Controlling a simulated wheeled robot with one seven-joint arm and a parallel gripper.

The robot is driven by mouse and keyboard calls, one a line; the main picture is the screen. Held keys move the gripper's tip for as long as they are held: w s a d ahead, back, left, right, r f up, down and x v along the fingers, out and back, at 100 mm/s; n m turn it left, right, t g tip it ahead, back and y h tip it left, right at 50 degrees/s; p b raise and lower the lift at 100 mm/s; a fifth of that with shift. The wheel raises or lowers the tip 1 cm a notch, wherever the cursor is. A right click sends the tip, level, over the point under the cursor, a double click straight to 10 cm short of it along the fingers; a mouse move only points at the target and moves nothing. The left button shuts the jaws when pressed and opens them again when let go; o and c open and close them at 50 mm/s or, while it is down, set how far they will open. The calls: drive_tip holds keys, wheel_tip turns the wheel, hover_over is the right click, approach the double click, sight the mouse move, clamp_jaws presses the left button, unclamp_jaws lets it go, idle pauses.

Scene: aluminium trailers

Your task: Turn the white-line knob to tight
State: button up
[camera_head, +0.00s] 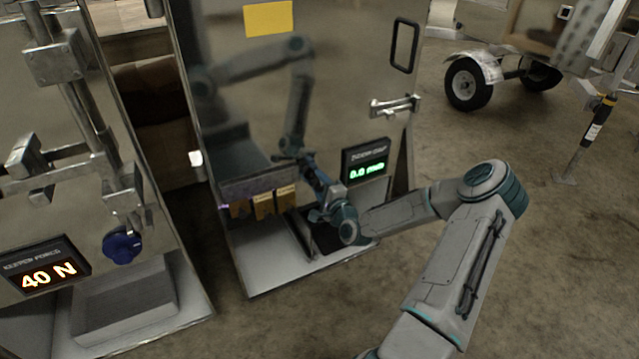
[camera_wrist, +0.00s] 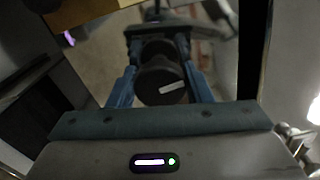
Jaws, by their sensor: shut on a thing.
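The white-line knob (camera_wrist: 158,75) is a dark round knob in the wrist view. A short white line (camera_wrist: 173,87) on its face lies nearly level, rising slightly to the right. My gripper (camera_wrist: 162,88) has its two blue fingers on either side of the knob, shut on it. In the head view my gripper (camera_head: 316,178) reaches to the lower part of the metal door panel (camera_head: 235,110). The knob cannot be made out there behind the gripper. I see no readable tight mark near the knob.
A display (camera_head: 365,161) beside my gripper reads 0.0 mm in green. At far left, a rig has a blue knob (camera_head: 122,246) and a display (camera_head: 45,272) reading 40 N.

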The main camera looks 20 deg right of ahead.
drive_tip(key=shift+m, duration=0.7)
drive_tip(key=o, duration=1)
drive_tip(key=s+p, duration=0.3)
drive_tip(key=s, duration=1.1)
drive_tip(key=shift+d, duration=0.2)
